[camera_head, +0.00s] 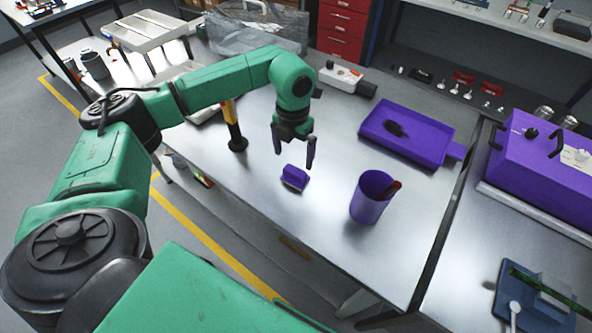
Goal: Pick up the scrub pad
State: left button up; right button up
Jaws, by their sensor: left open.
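A small purple block with a ridged top (295,177), which looks like the scrub pad, lies on the metal table near its front edge. My left gripper (294,154) points down just above and behind the pad in the camera_head view. Its two dark fingers are apart with nothing between them. A gap seems to separate the fingertips from the pad, though the height is hard to judge. My right gripper is not in view.
A purple cup (369,200) holding a red-handled item stands right of the pad. A purple tray (440,152) with a dark object (395,128) lies behind it. A yellow-and-black post (234,130) stands to the left. The table is clear around the pad.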

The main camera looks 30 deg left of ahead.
aim_at(295, 170)
pick_arm(q)
jog(key=f+p, duration=0.1)
jog(key=f, duration=0.2)
jog(key=f+p, duration=0.1)
jog(key=f, duration=0.3)
jog(key=shift+w+d+p, duration=0.15)
jog(key=shift+w+p, duration=0.05)
jog(key=shift+p, duration=0.2)
jog(key=shift+f, duration=0.25)
jog(key=c, duration=1.1)
jog(key=shift+c, duration=0.2)
notch_tip(295, 170, up, 20)
jog(key=b, duration=0.4)
jog(key=shift+b, duration=0.4)
